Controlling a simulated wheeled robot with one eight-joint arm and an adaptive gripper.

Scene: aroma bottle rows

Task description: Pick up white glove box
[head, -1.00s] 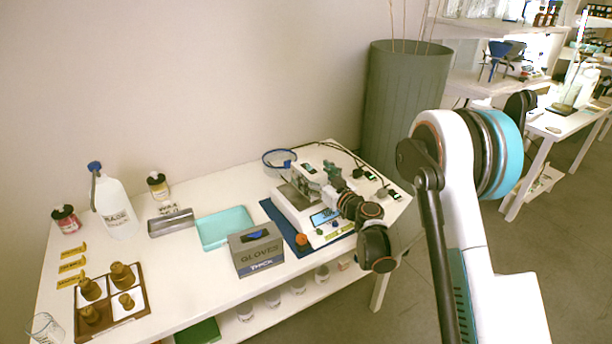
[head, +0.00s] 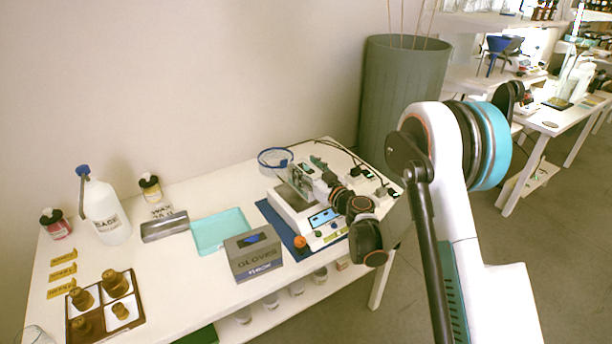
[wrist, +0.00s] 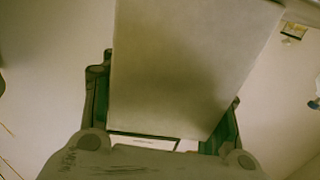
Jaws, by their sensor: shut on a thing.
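My gripper (head: 312,178) is over the electronic scale (head: 312,222) at the right part of the white table. In the wrist view, a large pale, flat-sided box (wrist: 185,65) fills the space between my two fingers, and they are shut on it. No print shows on its visible face. In the head view I cannot make out this held box clearly against the scale and table. A grey box marked GLOVES (head: 254,254), with a dark blue opening on top, stands on the table to the left of the scale, apart from my gripper.
A teal tray (head: 220,232), a grey metal block (head: 164,227), a white jug (head: 105,212) and a brown compartment tray (head: 105,305) stand to the left. A blue-rimmed round item (head: 275,158) and cables lie behind the scale. A tall green bin (head: 402,95) stands behind the table.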

